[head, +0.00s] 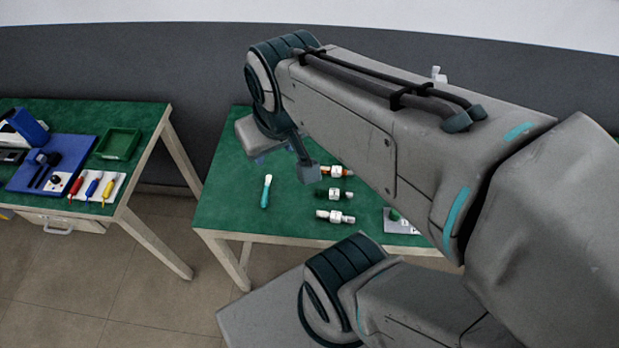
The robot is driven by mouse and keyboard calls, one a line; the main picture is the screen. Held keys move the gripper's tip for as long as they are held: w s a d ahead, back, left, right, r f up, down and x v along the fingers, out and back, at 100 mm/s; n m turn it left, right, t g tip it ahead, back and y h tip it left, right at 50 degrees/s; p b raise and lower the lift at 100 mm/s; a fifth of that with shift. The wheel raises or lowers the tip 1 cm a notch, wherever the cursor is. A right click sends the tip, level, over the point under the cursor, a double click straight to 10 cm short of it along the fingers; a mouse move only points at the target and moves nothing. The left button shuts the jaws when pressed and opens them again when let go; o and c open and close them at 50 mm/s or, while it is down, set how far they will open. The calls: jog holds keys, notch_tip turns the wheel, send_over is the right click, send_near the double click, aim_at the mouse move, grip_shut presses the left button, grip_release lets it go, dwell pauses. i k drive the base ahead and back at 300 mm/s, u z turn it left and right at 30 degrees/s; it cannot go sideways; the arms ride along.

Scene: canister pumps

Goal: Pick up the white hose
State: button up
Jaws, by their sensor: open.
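A short white hose (335,216), with a white label block at its middle and darker ends, lies on the right green table (225,212). It is the nearest of three similar labelled pieces in a column. My gripper (272,155) hangs over the back left of this table, up and to the left of the white hose and apart from it. Its grey housing and a dark bracket hide most of the jaws, which are open. I see nothing held in it.
A green hose (334,194) and an orange one (335,171) lie behind the white hose. A teal-handled tool (266,191) lies to the left, a grey plate (400,221) to the right. The left table holds a blue board (70,150), a green tray (118,144) and coloured tools.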

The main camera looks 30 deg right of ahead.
aim_at(334, 217)
jog(key=z, duration=4)
jog(key=k, duration=1)
jog(key=u, duration=1.6)
